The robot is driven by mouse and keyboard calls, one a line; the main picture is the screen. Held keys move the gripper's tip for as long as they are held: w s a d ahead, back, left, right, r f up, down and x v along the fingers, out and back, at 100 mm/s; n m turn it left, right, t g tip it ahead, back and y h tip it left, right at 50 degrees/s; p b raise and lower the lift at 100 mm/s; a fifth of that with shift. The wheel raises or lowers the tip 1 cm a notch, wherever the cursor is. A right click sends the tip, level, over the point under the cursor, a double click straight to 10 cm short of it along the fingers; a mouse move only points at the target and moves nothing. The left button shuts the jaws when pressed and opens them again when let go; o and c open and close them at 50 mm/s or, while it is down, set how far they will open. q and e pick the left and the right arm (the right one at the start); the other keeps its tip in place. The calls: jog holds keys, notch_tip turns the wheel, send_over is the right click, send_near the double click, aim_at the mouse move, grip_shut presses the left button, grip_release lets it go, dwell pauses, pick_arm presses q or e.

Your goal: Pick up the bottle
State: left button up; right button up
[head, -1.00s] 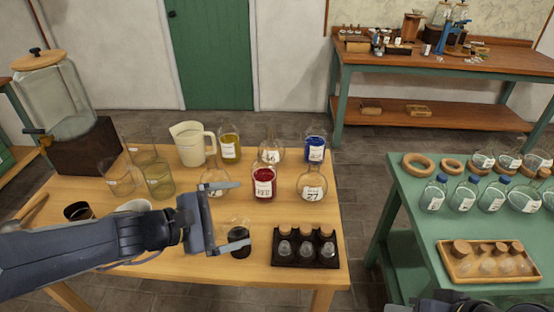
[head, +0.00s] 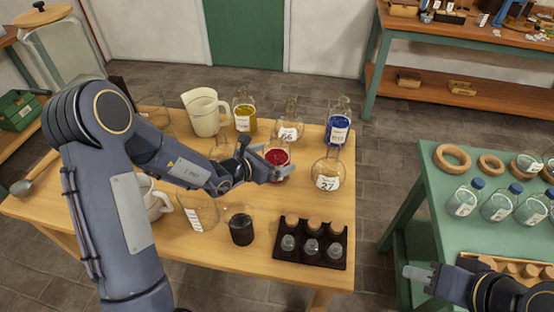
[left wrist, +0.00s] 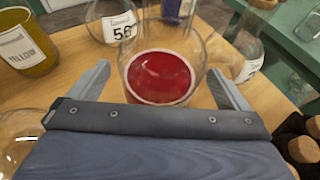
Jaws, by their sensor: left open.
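A clear glass bottle with red liquid (head: 277,157) stands upright on the wooden table, partly hidden by my left gripper. In the left wrist view the red bottle (left wrist: 160,77) stands between and just ahead of the two fingers. My left gripper (head: 272,163) is open; it also shows in the left wrist view (left wrist: 163,84) with a finger on either side of the bottle. Whether either finger touches the glass I cannot tell. My right gripper (head: 424,274) is at the lower right by the green table; its jaw state is unclear.
Close by stand a yellow bottle (head: 244,117), a blue bottle (head: 338,128), flask 27 (head: 327,178) and flask 56 (head: 290,130). A cream jug (head: 204,115), a dark-filled beaker (head: 241,228) and a black vial rack (head: 310,251) share the wooden table (head: 275,215).

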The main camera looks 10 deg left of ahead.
pick_arm(q)
jog(key=shift+x, duration=1.05)
jog(key=c, duration=1.5)
jog(key=shift+r, duration=0.15)
jog(key=shift+c, duration=0.6)
jog(key=shift+r, duration=0.15)
jog(key=shift+w+r, duration=0.1)
jog(key=shift+r, duration=0.95)
jog(key=s+r+b, duration=0.2)
jog(key=s+r, duration=0.8)
jog(key=s, duration=0.4)
jog(key=shift+r, duration=0.3)
